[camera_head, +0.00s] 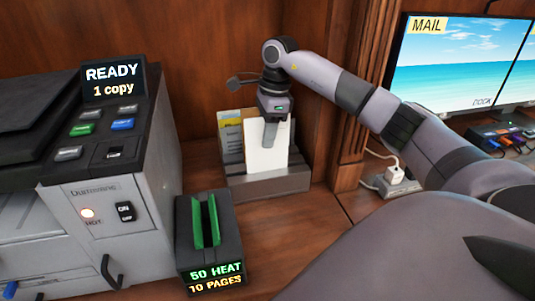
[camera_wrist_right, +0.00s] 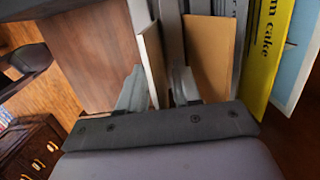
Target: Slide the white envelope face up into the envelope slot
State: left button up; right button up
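The white envelope (camera_head: 262,158) stands upright in the front part of a grey slotted organizer (camera_head: 270,184) in the head view. My right gripper (camera_head: 268,143) reaches down over its upper right part. In the right wrist view, the right gripper (camera_wrist_right: 158,88) has its fingers apart, one on each side of a thin upright white and tan panel (camera_wrist_right: 154,55), seen nearly edge-on, which appears to be the envelope. A gap shows between this panel and the right finger. The envelope's lower edge is hidden in the organizer. My left gripper is not in view.
Yellow and grey folders (camera_head: 231,137) stand in the organizer beside the envelope. A tan panel (camera_wrist_right: 208,55) stands right of the fingers. A black box with green parts (camera_head: 207,240) and a copier (camera_head: 110,220) stand to the left. Monitors (camera_head: 460,60) are at right.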

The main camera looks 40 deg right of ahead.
jog(key=shift+f, duration=0.25)
dwell(0.6)
grip_shut()
